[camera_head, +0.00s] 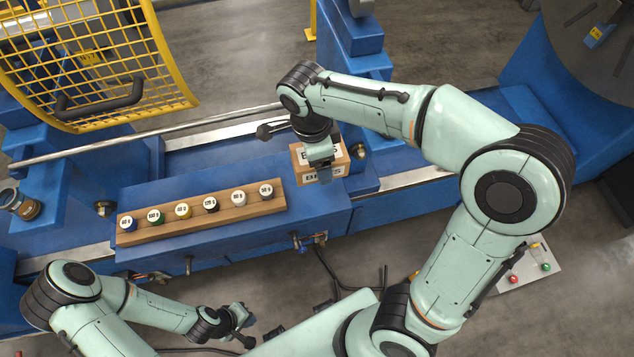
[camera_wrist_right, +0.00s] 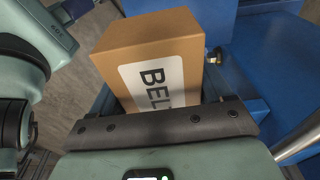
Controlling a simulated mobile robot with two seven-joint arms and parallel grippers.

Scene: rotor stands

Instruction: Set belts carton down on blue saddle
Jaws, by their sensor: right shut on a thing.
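The belts carton (camera_head: 337,163) is a brown box with a white label, partly covered by my right gripper (camera_head: 321,172) in the head view. My right gripper is shut on it. In the right wrist view the carton (camera_wrist_right: 150,45) shows "BEL" on its label, behind the dark gripper edge. The blue saddle (camera_head: 325,213) is the broad blue block across the machine; the carton is over or at its right back part. I cannot tell whether the carton's bottom touches it. My left gripper (camera_head: 249,324) is open and empty, low in front of the machine.
A wooden rack (camera_head: 200,213) with several labelled, coloured-sided jars takes up the saddle's left and middle. A yellow mesh guard (camera_head: 90,60) stands at the upper left. A long metal rod (camera_head: 150,134) runs behind the saddle. A control box (camera_head: 528,268) sits at the lower right.

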